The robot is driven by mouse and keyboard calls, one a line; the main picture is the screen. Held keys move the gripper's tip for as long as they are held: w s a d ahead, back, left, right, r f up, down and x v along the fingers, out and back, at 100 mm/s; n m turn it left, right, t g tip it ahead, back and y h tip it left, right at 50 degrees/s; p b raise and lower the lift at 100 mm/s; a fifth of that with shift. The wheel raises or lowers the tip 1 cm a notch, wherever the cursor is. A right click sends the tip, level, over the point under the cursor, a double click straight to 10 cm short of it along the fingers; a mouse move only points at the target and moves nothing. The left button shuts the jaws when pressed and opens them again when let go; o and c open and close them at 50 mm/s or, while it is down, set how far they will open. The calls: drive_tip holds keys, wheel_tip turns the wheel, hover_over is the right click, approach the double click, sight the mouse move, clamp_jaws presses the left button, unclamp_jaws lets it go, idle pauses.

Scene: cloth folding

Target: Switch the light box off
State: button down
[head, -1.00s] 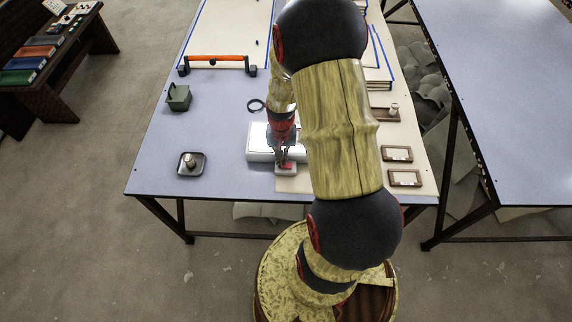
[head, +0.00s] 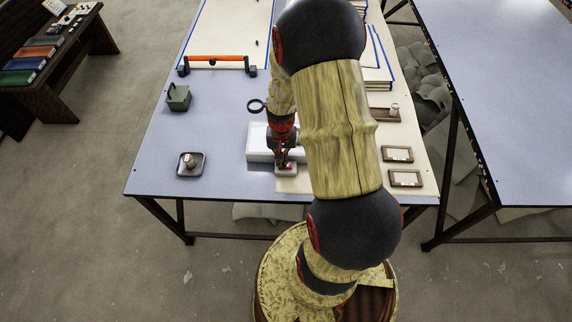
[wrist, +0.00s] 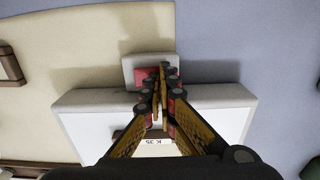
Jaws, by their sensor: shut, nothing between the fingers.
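The light box (head: 259,143) is a white, flat box near the front edge of the table; its pale panel (wrist: 85,130) shows in the wrist view and does not glow. A small grey switch block (wrist: 148,64) with a red rocker (wrist: 146,76) sits against its near side; it also shows in the head view (head: 285,169). My gripper (head: 284,163) is shut and empty, pointing down over the block. In the wrist view its fingertips (wrist: 167,72) are at the red rocker and partly hide it. I cannot tell whether they touch it.
A dark tray with a small round object (head: 190,164) stands left, a green box (head: 178,97) behind it. An orange-handled bar (head: 216,62) lies farther back. Small wooden frames (head: 404,178) lie right.

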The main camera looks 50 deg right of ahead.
drive_tip(key=shift+r+p, duration=2.7)
drive_tip(key=shift+r, duration=0.85)
drive_tip(key=shift+f, duration=0.1)
drive_tip(key=shift+s+a, duration=0.15)
drive_tip(key=shift+s, duration=0.1)
drive_tip(key=s+a+r+n+t, duration=0.2)
drive_tip(key=a+r, duration=0.5)
drive_tip(key=r, duration=0.4)
drive_tip(key=s+a+r+n+t, duration=0.1)
drive_tip(key=a+r+n, duration=0.3)
drive_tip(key=a+r, duration=0.4)
drive_tip(key=s+a+r+n+t, duration=0.2)
drive_tip(key=s+a+r+n, duration=0.2)
drive_tip(key=r, duration=1.1)
drive_tip(key=shift+a+t, duration=0.3)
drive_tip(key=shift+a, duration=1.4)
